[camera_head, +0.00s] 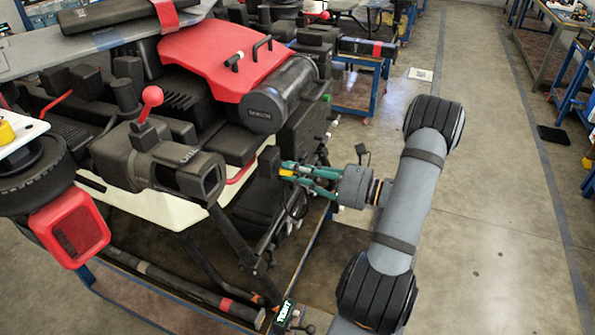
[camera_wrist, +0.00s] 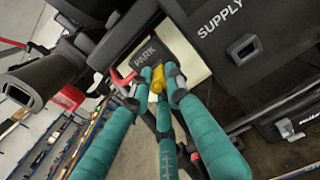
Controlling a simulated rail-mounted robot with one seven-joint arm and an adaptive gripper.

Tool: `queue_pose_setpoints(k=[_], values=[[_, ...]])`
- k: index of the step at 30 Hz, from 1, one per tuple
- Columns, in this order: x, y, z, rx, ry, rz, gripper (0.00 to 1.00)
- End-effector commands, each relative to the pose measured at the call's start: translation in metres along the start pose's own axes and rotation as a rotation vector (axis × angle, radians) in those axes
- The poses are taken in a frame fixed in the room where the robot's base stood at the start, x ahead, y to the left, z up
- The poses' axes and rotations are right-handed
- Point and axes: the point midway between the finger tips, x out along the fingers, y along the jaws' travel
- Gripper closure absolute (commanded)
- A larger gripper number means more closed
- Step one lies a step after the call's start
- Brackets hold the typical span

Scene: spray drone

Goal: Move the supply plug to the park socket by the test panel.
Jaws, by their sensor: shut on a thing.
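My gripper (camera_wrist: 160,86) has teal fingers closed around a small yellow plug (camera_wrist: 158,77) in the wrist view. The plug is right at the dark block marked PARK (camera_wrist: 146,52), on a pale plate. I cannot tell whether it is seated in a socket there or just in front of it, as the fingers hide the contact. The black panel marked SUPPLY (camera_wrist: 221,16) is to the upper right, with an empty rectangular socket (camera_wrist: 243,49).
The large drone (camera_head: 215,70), with red cover and black parts, fills the left on a blue-framed stand. A red piece (camera_wrist: 122,79) lies close left of the fingers in the wrist view. Dark bars and housings crowd the gripper. Open floor (camera_head: 490,200) is at right.

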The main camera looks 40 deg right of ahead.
Motion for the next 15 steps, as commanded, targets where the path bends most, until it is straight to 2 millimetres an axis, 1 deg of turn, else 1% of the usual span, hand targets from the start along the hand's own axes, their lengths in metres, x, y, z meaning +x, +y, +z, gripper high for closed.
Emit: queue_pose_setpoints(k=[9, 10, 15], values=[[0.0018, -0.0001, 0.0002, 0.0, -0.001, 0.0, 1.0], [0.0019, -0.0001, 0.0003, 0.0, -0.001, 0.0, 0.82], [0.0018, -0.0001, 0.0003, 0.0, -0.001, 0.0, 0.72]])
